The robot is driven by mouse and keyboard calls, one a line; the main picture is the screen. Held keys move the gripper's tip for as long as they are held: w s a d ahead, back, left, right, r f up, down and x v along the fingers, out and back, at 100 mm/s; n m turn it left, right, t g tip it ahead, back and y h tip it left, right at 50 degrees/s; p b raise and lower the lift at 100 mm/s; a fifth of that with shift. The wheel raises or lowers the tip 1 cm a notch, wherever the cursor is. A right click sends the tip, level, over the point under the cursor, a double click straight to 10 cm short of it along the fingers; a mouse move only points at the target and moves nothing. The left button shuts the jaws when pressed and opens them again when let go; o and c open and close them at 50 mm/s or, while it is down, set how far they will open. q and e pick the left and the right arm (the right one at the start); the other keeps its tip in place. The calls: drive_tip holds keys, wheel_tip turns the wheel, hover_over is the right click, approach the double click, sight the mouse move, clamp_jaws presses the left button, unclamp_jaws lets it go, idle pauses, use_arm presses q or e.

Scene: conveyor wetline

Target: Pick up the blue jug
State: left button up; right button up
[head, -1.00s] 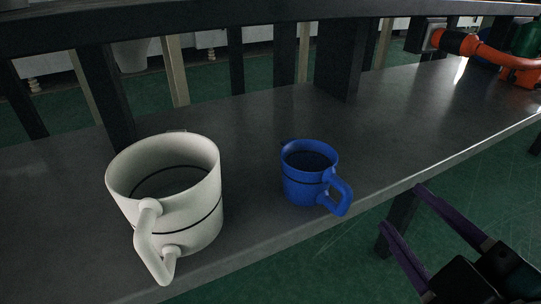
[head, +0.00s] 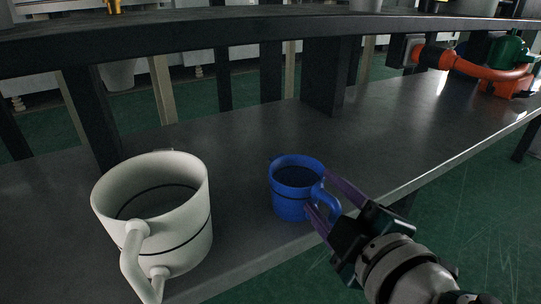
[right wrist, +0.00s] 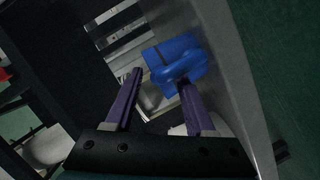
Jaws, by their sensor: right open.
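The blue jug (head: 291,184) stands upright on the grey shelf near its front edge, with its handle towards the front right. My right gripper (head: 320,191) is open, with its purple fingers at the jug's handle, one on each side of it in the head view. In the right wrist view the jug (right wrist: 176,56) lies just beyond the open fingers (right wrist: 160,79). I cannot tell whether the fingers touch the handle. The jug's far side is hidden. My left gripper is not in view.
A larger white jug (head: 187,223) stands on the grey shelf (head: 240,150) to the left of the blue one. A dark upper ledge (head: 200,29) runs behind. An orange device (head: 500,72) sits at the far right. The shelf between is clear.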

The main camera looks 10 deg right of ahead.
drive_tip(key=shift+f, duration=0.1)
clamp_jaws()
idle(0.4)
idle(0.3)
